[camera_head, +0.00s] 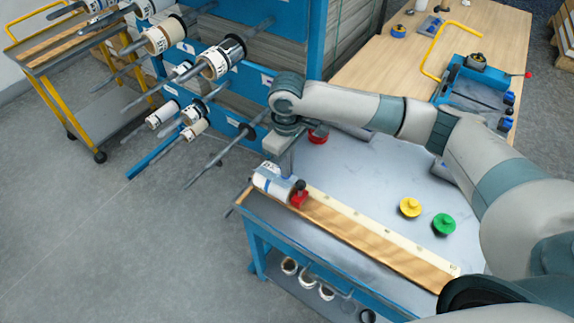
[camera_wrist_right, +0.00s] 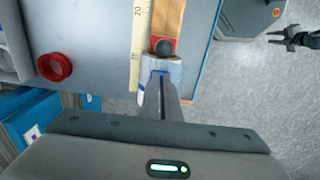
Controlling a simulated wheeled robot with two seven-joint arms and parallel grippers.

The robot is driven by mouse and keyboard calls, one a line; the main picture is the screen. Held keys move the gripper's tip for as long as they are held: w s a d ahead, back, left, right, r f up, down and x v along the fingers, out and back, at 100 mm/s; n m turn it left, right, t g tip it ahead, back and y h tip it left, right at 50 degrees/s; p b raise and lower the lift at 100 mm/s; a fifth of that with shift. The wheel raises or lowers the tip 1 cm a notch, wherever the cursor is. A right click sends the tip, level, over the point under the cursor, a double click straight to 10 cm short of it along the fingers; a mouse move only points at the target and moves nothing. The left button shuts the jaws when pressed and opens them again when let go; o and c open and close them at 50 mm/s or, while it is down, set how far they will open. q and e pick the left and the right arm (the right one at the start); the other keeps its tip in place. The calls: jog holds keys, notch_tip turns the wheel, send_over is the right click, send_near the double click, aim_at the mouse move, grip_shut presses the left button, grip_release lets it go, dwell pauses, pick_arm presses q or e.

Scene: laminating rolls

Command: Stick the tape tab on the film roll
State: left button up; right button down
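The film roll (camera_head: 272,183), white with blue and dark markings, lies at the far left end of the wooden strip on the blue work table. It also shows in the right wrist view (camera_wrist_right: 176,72), partly behind the fingers. My right gripper (camera_head: 287,162) points down just above the roll; I cannot tell if it touches it. In the wrist view its fingers (camera_wrist_right: 161,76) look close together. A small blue patch shows at their tips; I cannot tell whether it is the tape tab. What looks like my left gripper (camera_wrist_right: 288,37) shows small and dark, over the floor.
A red clamp with a black knob (camera_head: 299,194) stands beside the roll. A ruler (camera_head: 380,232) runs along the wooden strip (camera_head: 350,230). Yellow (camera_head: 410,207) and green (camera_head: 444,224) knobs and a red ring (camera_head: 318,135) sit on the table. Rolls on rods (camera_head: 216,62) project at left.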

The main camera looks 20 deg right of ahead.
jog(key=shift+f, duration=0.75)
jog(key=shift+f+p, duration=0.3)
jog(key=shift+f, duration=0.05)
dwell(0.6)
jog(key=c, duration=1.9)
grip_release()
jog(key=shift+r, duration=0.1)
notch_tip(320, 180, up, 17)
jog(key=b, duration=0.4)
jog(key=shift+r, duration=0.1)
